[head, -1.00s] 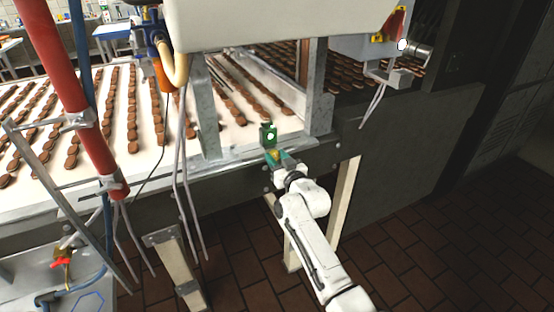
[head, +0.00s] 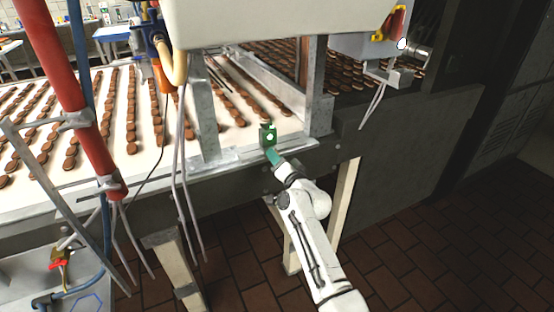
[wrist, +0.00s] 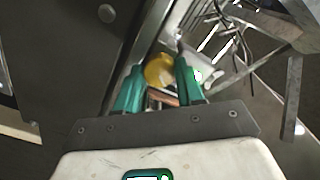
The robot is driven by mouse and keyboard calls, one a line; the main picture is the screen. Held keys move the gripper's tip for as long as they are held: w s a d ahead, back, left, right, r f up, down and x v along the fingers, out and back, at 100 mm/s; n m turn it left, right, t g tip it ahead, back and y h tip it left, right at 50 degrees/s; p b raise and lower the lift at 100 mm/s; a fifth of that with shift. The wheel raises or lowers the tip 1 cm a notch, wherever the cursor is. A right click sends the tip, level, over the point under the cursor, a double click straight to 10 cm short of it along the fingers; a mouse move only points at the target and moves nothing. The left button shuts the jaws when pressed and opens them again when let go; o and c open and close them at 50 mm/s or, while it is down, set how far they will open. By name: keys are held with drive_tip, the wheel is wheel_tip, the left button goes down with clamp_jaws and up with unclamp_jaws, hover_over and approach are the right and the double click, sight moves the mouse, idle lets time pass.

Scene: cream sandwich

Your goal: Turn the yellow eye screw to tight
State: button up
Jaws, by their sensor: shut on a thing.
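The yellow eye screw (wrist: 158,70) shows in the wrist view as a round yellow head between the tips of the green fingers. My gripper (wrist: 161,72) is shut on it. The screw is hidden behind the fingers in the head view. Its thread is hidden, and I cannot tell how tight it sits.
The white conveyor belt (head: 118,135) carries rows of brown biscuits behind the metal rail. A metal upright (head: 208,125) and hanging grey cables (head: 182,170) stand left of my gripper. A red pipe (head: 75,95) is further left. The tiled floor (head: 420,240) at the right is clear.

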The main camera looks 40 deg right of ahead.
drive_tip(key=shift+f+m+p, duration=0.2)
drive_tip(key=shift+m+p, duration=1)
drive_tip(key=shift+m, duration=3.8)
drive_tip(key=shift+s, duration=0.1)
drive_tip(key=o, duration=1)
drive_tip(key=shift+o, duration=0.2)
drive_tip(key=p+v, duration=0.2)
drive_tip(key=v, duration=0.8)
drive_tip(key=shift+s+p, duration=0.3)
drive_tip(key=shift+s, duration=0.05)
